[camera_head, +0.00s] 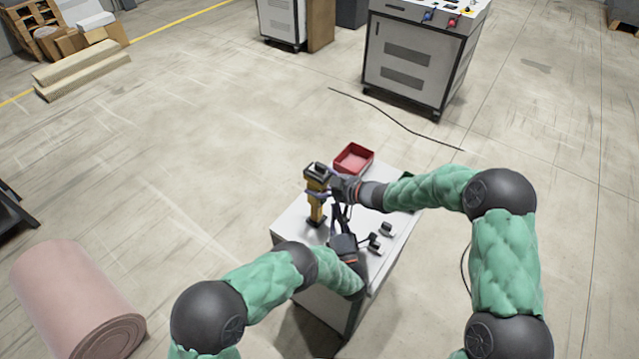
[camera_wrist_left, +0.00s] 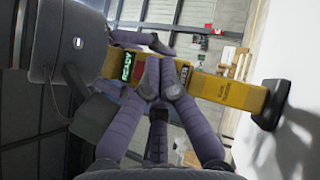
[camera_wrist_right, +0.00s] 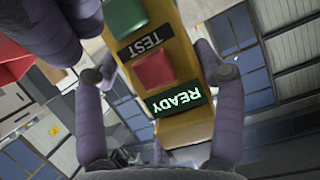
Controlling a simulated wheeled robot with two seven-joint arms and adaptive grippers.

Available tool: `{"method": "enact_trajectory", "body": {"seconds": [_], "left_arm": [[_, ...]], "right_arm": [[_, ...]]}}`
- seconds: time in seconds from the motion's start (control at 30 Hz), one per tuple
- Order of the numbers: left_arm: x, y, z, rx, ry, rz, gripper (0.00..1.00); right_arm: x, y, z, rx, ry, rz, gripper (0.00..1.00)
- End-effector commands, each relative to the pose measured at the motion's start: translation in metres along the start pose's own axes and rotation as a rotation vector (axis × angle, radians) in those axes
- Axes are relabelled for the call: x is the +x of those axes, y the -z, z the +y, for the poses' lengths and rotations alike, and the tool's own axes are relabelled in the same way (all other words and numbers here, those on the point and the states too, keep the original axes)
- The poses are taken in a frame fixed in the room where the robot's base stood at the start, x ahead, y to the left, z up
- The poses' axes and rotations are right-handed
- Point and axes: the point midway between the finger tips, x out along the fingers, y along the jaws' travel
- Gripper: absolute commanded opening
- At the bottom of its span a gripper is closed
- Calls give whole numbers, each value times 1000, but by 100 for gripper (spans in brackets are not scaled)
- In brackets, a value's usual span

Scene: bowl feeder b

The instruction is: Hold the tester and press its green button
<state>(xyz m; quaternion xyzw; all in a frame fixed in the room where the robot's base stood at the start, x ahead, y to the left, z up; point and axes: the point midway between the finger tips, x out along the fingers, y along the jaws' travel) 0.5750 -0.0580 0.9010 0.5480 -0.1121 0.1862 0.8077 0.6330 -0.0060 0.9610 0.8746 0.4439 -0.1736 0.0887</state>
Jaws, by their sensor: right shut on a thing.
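The tester (camera_head: 315,205) is a yellow handheld device with a dark head and dark base, upright over the white table. My right gripper (camera_head: 328,187) is shut around it. In the right wrist view, the tester (camera_wrist_right: 190,128) shows a lit READY display, a red button (camera_wrist_right: 153,70), a TEST label and the green button (camera_wrist_right: 126,14). My left gripper (camera_head: 338,212) is beside the tester. In the left wrist view, its fingertips (camera_wrist_left: 160,82) are together in front of the tester (camera_wrist_left: 225,90), covering part of its face. Whether they touch the green button is unclear.
A red tray (camera_head: 353,160) stands at the back of the white table (camera_head: 288,222). Small dark parts (camera_head: 380,238) lie on its right side. A pink roll (camera_head: 75,300) lies on the floor at left, and a grey cabinet (camera_head: 415,65) stands behind. The floor between is mostly clear.

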Motion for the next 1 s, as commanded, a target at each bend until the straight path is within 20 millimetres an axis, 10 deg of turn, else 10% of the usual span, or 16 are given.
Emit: {"method": "enact_trajectory", "body": {"seconds": [0.9, 0.93, 1.0], "left_arm": [[-37, -38, 0, 1, 0, 0, 0], [-37, -38, 0, 1, 0, 0, 0], [-37, -38, 0, 1, 0, 0, 0]], "right_arm": [[0, -3, -1, 2, 1, -5, 10], [0, -3, -1, 2, 1, -5, 75], [0, -3, -1, 2, 1, -5, 95]]}}
